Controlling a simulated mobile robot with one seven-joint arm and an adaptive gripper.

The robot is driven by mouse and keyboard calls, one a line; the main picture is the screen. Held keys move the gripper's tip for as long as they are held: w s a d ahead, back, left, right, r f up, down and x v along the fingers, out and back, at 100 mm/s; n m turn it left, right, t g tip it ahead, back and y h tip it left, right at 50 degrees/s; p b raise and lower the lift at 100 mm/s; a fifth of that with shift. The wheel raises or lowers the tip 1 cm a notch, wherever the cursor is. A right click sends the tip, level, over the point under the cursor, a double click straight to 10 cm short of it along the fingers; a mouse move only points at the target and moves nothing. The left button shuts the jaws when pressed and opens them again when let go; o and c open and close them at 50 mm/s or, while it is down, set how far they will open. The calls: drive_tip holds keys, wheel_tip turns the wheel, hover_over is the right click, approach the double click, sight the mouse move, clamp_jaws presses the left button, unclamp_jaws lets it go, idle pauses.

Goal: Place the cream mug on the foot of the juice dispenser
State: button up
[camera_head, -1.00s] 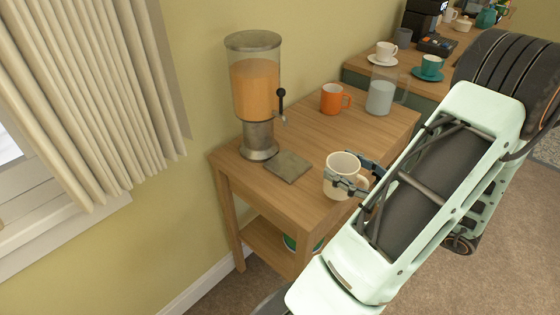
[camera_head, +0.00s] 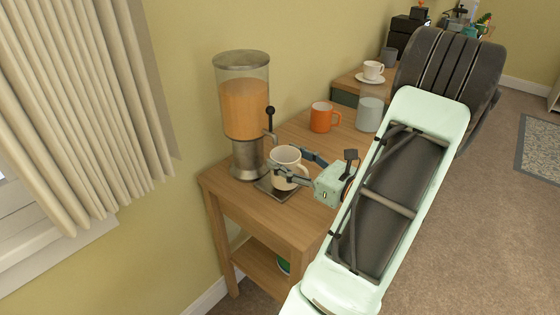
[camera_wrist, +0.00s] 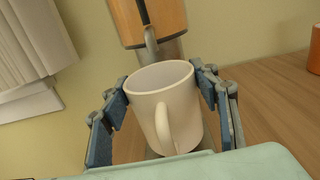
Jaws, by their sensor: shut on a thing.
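The cream mug (camera_head: 285,165) is upright over the flat grey foot (camera_head: 264,187) of the juice dispenser (camera_head: 243,108), below its spout. I cannot tell whether its base touches the foot. My gripper (camera_head: 294,168) is shut on the mug, with one finger on each side of its body. In the wrist view, the mug (camera_wrist: 164,104) sits between the fingers (camera_wrist: 164,100) with its handle toward the camera. The dispenser's tank and tap (camera_wrist: 148,32) rise just behind it. The mug hides much of the foot.
An orange mug (camera_head: 322,117) and a glass pitcher (camera_head: 369,114) stand further back on the wooden table (camera_head: 283,222). A white cup on a saucer (camera_head: 371,78) is on the counter behind. The table's front corner is clear. A wall and curtain are at the left.

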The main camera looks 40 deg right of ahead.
sight(276, 159)
drive_tip(key=w, duration=0.1)
drive_tip(key=w+f, duration=0.1)
drive_tip(key=shift+w+a+b, duration=0.15)
drive_tip(key=shift+w+b, duration=0.15)
drive_tip(key=shift+b, duration=0.1)
drive_tip(key=shift+f, duration=0.2)
drive_tip(key=shift+f, duration=0.2)
drive_tip(key=o, duration=1.4)
drive_tip(key=shift+s, duration=0.1)
drive_tip(key=shift+r, duration=0.1)
drive_tip(key=shift+s+r, duration=0.1)
drive_tip(key=shift+s, duration=0.05)
drive_tip(key=s, duration=0.4)
drive_tip(key=s+p, duration=0.1)
drive_tip(key=s, duration=0.2)
drive_tip(key=s+d, duration=0.1)
drive_tip(key=s, duration=0.3)
drive_tip(key=shift+s+p, duration=0.35)
drive_tip(key=shift+p, duration=0.05)
